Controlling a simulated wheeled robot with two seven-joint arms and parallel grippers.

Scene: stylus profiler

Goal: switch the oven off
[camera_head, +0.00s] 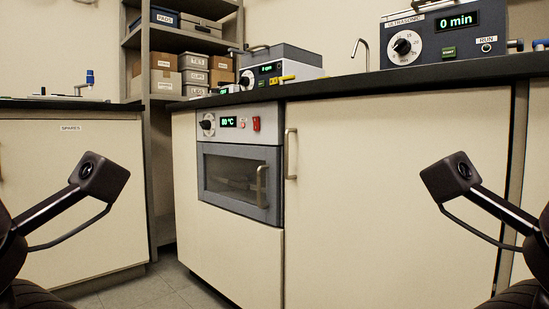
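The oven (238,178) is built into the cream cabinet under the dark worktop. Its grey door with a dark window looks shut, with a vertical handle (262,186) at its right. On the panel above the door, a green display (228,122) reads 80 °C. A dark knob (207,125) is at the panel's left and a red switch (256,124) at its right. A small red spot (242,124) shows between display and switch. The switch's position is too small to tell. Dark parts of my arms show at both sides; neither gripper's fingers are in view.
An ultrasonic unit (445,36) reading 0 min and another instrument (278,68) stand on the worktop (340,86). A cabinet door handle (291,154) sticks out right of the oven. Shelves with boxes (164,60) stand behind. The floor (150,288) in front looks clear.

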